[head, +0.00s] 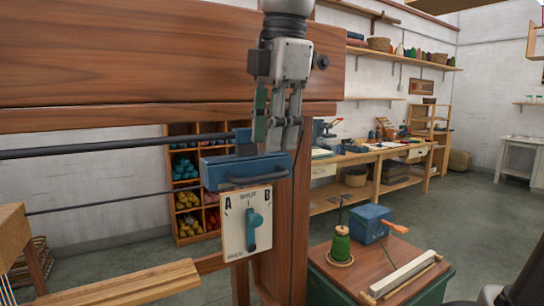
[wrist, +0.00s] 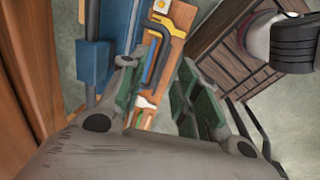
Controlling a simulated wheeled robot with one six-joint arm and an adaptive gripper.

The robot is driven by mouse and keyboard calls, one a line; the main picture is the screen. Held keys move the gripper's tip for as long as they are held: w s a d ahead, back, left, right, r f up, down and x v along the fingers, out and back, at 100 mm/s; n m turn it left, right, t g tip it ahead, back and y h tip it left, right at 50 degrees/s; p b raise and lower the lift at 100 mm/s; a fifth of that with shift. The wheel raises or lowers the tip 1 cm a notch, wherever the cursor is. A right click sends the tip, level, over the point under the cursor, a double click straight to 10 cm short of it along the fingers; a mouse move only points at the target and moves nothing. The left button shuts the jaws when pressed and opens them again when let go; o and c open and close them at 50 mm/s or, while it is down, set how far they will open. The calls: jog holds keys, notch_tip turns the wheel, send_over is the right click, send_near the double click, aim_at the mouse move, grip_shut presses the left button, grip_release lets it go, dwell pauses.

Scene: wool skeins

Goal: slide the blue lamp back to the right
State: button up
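No plain lamp shows; the blue thing nearest my gripper is a blue block (head: 240,170) with a dark bar handle on its front. It sits at horizontal dark rods on the wooden frame, and its right end is near the wooden post. In the head view my gripper (head: 276,138) points down at the block's right end, with its fingertips close to the block's top. Contact cannot be told. In the wrist view a blue body (wrist: 95,65) lies left of the fingers. My gripper (wrist: 165,95) has its green-padded fingers apart, with nothing held between them.
A white plate (head: 236,228) with a teal lever and the letters A and B hangs below the block. A low table (head: 400,258) at lower right carries a green spool (head: 341,246) and a blue box (head: 370,224). A workbench (head: 345,200) stands behind. Floor shows between them.

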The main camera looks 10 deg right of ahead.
notch_tip(320, 180, up, 6)
jog(key=s, duration=0.1)
jog(key=shift+d, duration=0.2)
jog(key=w+d+f+m+t, duration=0.1)
jog(key=w+d+f+m, duration=0.2)
jog(key=d+f+m, duration=0.95)
jog(key=s+d+f+m, duration=0.3)
jog(key=d+f+m, duration=0.2)
jog(key=d+f, duration=0.1)
jog(key=s+d+f+m+t, duration=0.1)
jog(key=s+d+f+m, duration=0.2)
jog(key=d+f, duration=0.4)
jog(key=shift+s+d+m+t+h, duration=0.3)
jog(key=shift+d+m, duration=0.4)
jog(key=shift+m, duration=0.15)
